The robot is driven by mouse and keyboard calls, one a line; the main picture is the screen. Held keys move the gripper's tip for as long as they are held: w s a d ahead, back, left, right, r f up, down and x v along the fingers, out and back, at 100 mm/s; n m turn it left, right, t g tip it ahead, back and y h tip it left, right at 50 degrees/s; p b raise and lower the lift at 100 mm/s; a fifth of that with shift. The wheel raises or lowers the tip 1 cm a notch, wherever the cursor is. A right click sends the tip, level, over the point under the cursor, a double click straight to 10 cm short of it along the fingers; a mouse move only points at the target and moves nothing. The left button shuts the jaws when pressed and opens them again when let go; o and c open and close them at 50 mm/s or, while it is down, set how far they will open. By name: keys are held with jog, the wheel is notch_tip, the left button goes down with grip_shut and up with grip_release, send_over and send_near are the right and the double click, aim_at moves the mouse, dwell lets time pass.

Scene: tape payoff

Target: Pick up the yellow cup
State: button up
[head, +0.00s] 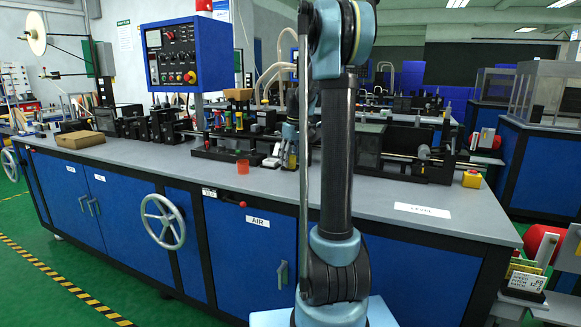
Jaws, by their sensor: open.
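I cannot make out a clearly yellow cup in the head view. My arm rises large in the middle of the view and hides part of the bench. Its far end shows small, just left of the upright link. My gripper (290,159) seems to be there, low over the bench and right of the orange cup, apart from it. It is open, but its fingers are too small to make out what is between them.
Black machine parts and fixtures line the back of the bench. A blue control box (189,55) stands above it. A yellow box with a red button (471,178) sits at the right end. A cardboard box (80,139) lies at the left. The front strip right of my arm is mostly clear.

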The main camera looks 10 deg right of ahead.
jog(key=c, duration=0.6)
jog(key=shift+c, duration=0.3)
jog(key=shift+d+r, duration=0.1)
